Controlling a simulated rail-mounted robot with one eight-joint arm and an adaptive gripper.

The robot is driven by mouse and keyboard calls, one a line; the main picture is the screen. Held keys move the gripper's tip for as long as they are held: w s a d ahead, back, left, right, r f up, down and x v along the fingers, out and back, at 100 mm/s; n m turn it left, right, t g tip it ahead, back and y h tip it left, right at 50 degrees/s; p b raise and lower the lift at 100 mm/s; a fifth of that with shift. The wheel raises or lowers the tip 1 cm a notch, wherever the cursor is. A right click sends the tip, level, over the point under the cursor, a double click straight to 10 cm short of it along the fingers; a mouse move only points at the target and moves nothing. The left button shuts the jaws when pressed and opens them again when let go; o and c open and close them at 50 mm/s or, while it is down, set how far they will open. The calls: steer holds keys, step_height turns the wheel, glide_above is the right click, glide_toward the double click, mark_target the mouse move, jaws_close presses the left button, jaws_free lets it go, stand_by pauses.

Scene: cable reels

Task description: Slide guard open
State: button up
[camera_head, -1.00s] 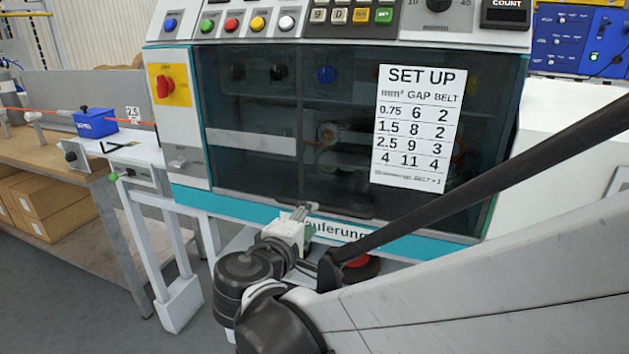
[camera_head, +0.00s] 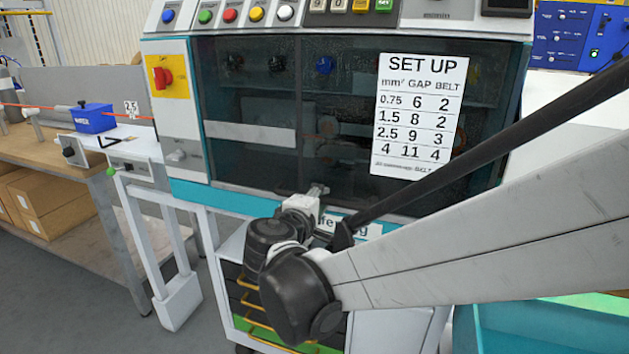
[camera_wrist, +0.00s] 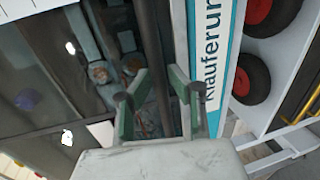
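The guard (camera_head: 340,120) is a dark, see-through panel across the front of the machine, with a set-up sheet (camera_head: 418,115) on it. It appears closed in the head view. My gripper (camera_head: 316,192) is at the guard's lower edge, near the middle. In the wrist view my gripper (camera_wrist: 159,98) has its two green-padded fingers apart. A dark bar along the guard's lower edge runs between or just beyond them. I cannot tell whether either finger touches it. The guard's handle cannot be made out clearly behind my gripper in the head view.
A teal-edged lettered strip (camera_wrist: 212,60) runs below the guard. A red switch (camera_head: 162,76) and coloured buttons (camera_head: 230,16) are on the machine. A blue box (camera_head: 93,118) stands on the bench at left. Dark reddish-hubbed wheels (camera_wrist: 252,88) show right in the wrist view.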

jaws_close()
steer(key=shift+r, duration=0.1)
step_height(320, 180, up, 36)
steer(key=p, duration=2.4)
steer(key=shift+r, duration=0.2)
steer(key=shift+o, duration=2.2)
jaws_free()
steer(key=v, duration=1.2)
